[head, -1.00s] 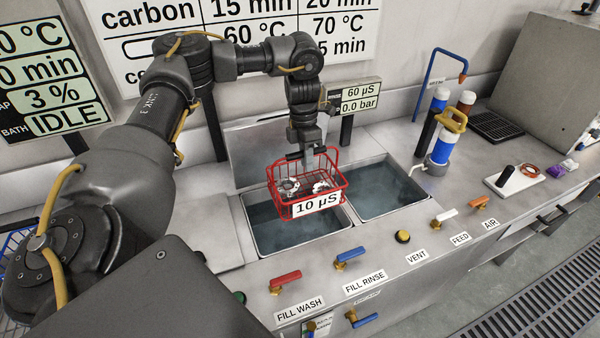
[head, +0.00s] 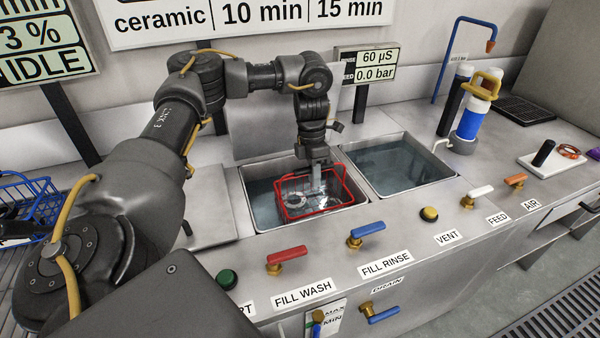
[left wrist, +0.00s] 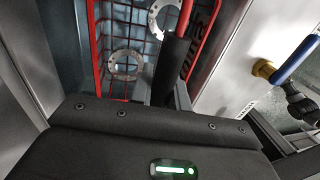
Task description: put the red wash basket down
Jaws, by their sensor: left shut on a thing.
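The red wash basket (head: 320,211) sits low inside the left basin (head: 243,183), with its wire sides down in the water and its red rim showing. My left gripper (head: 318,178) is shut on it from above. In the left wrist view the red wire side (left wrist: 97,45) of the basket shows, with metal ring parts (left wrist: 126,66) inside. The gripper hides part of the basket. Whether the basket touches the basin floor cannot be told. My right gripper is not in view.
A second basin (head: 395,165) with water lies to the right. Red (head: 287,256) and blue (head: 366,230) valve handles line the front edge. A blue basket (head: 40,205) stands at the far left. A blue and white canister (head: 470,120) stands to the right.

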